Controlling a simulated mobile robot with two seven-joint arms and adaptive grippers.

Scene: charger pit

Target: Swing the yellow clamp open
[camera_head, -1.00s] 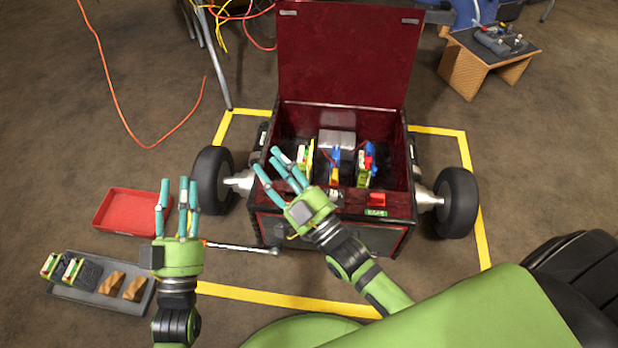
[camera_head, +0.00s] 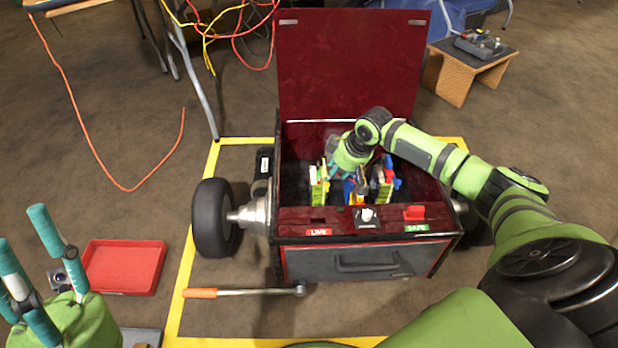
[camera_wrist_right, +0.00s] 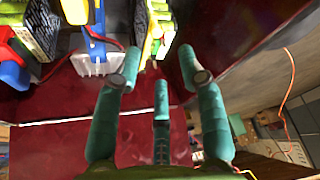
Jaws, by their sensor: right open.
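The open red box (camera_head: 345,65) holds a row of colourful blocks. A yellow-green piece (camera_head: 317,188) stands at the left of the row; I cannot tell for certain which yellow part is the clamp. My right gripper (camera_head: 336,170) reaches down into the box just beside that piece, its fingertips partly hidden. In the right wrist view my right gripper (camera_wrist_right: 158,75) is open and empty, with a yellow strip (camera_wrist_right: 151,38) just beyond its fingertips. My left gripper (camera_head: 32,265) is open and empty at the lower left, outside the box.
A blue-and-yellow block (camera_head: 353,190) and a block with red and blue parts (camera_head: 386,180) stand close to the right. The front ledge (camera_head: 338,219) has LIVE and SAFE labels. A red tray (camera_head: 125,268) and an orange-handled bar (camera_head: 240,292) lie on the floor.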

